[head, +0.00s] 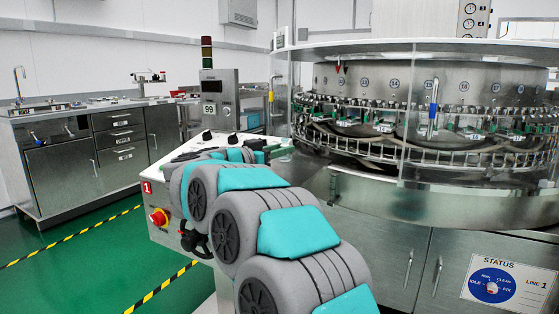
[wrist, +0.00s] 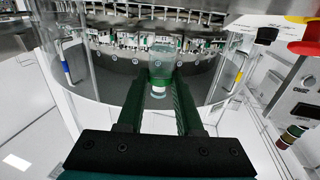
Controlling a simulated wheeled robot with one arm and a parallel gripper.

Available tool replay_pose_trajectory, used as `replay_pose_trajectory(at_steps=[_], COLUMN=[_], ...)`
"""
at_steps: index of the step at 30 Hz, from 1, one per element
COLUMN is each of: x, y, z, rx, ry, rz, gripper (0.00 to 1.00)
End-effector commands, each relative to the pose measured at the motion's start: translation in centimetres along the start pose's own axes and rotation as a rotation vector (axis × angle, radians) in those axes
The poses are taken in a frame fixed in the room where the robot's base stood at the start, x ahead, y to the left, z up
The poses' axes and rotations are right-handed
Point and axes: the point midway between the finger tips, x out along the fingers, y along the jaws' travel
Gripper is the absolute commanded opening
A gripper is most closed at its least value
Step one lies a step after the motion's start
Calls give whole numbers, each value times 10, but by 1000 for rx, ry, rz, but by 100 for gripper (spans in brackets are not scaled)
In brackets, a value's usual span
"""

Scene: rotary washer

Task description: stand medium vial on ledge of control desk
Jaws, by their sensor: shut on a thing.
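In the wrist view, my gripper (wrist: 161,85) is shut on a clear vial (wrist: 162,58) with a green band. The vial's narrow, pale end points toward the bottom of that picture. In the head view my grey and teal arm reaches to the control desk (head: 165,238), with the gripper mostly hidden behind the arm; the vial cannot be made out there. The desk has a grey display panel (head: 219,98) marked 99, black knobs and a red stop button (head: 158,217). The desk also shows at the right of the wrist view (wrist: 285,75). Its ledge is not clearly visible.
The round washer (head: 430,130) with clear guards stands to the right, close to the arm. A signal light (head: 207,52) rises behind the desk panel. A steel counter (head: 85,150) is at the left. Green floor with striped tape lies between.

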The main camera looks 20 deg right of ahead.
Motion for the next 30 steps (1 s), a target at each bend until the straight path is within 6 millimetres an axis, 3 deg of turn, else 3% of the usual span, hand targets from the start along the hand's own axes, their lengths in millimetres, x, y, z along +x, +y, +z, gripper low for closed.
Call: replay_pose_trajectory(at_steps=[9, 14, 22, 30], x=[24, 28, 29, 29], y=[-26, -30, -30, -30], z=[4, 5, 39, 39], rx=[0, -1, -2, 0], ry=[0, 0, 0, 0], rz=[-2, -1, -1, -2], gripper=[0, 0, 0, 0])
